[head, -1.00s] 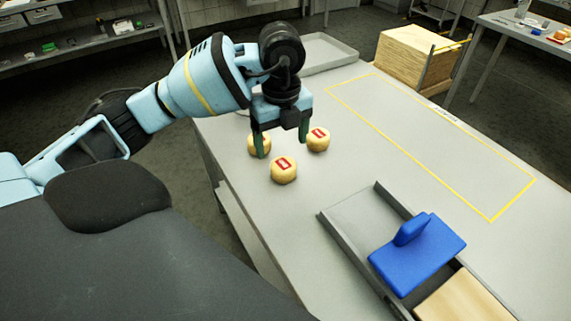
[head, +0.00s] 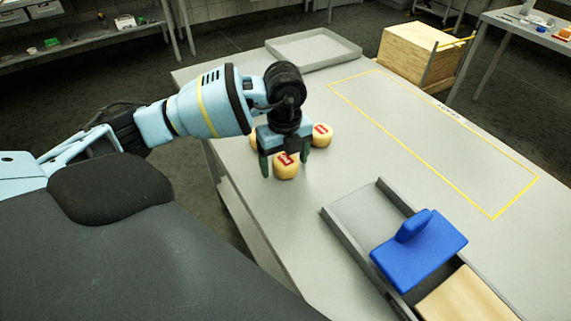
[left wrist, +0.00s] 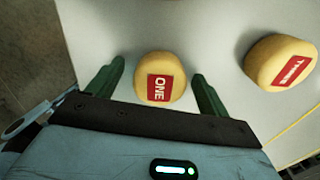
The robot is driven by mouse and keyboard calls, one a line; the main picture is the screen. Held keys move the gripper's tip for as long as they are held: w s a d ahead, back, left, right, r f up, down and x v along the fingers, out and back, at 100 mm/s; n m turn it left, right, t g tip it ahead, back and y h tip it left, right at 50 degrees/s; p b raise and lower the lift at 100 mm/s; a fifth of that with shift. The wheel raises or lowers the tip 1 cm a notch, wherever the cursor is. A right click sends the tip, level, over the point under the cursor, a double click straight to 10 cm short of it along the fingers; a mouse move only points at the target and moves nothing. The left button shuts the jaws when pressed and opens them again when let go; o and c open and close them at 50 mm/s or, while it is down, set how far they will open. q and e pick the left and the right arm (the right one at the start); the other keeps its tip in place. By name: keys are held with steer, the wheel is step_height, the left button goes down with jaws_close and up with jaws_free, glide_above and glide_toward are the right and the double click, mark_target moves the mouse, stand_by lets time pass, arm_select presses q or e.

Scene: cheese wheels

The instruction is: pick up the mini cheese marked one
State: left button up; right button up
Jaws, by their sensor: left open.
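The mini cheese marked ONE (left wrist: 150,92) is a round yellow cheese with a red label. It sits on the table between my left gripper's fingers (left wrist: 158,72) in the left wrist view, with a gap on each side. In the head view it appears to be the front cheese (head: 286,173), with my left gripper (head: 285,161) just above and around it. My left gripper is open and empty. A cheese marked THREE (left wrist: 282,62) lies to the right, outside the fingers; it appears to be the right cheese (head: 323,140) in the head view. My right gripper is out of view.
Another cheese (head: 254,141) is partly hidden behind my gripper. A grey tray (head: 345,53) lies at the table's back. A grey holder (head: 338,221) with a blue handled block (head: 425,254) stands at front right. The yellow-outlined area (head: 498,214) is empty.

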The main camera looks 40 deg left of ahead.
mark_target(285, 158)
arm_select(q)
steer(key=shift+c, duration=0.3)
steer(key=c, duration=1.1)
steer(key=shift+o, duration=0.2)
steer(key=shift+r, duration=0.15)
steer(key=shift+r, duration=0.55)
step_height(285, 158, up, 2)
steer(key=shift+r, duration=0.2)
steer(key=s+d+r, duration=0.1)
steer(key=s+d, duration=0.3)
steer(key=s, duration=1.1)
steer(key=shift+s+r, duration=0.15)
steer(key=shift+s, duration=0.1)
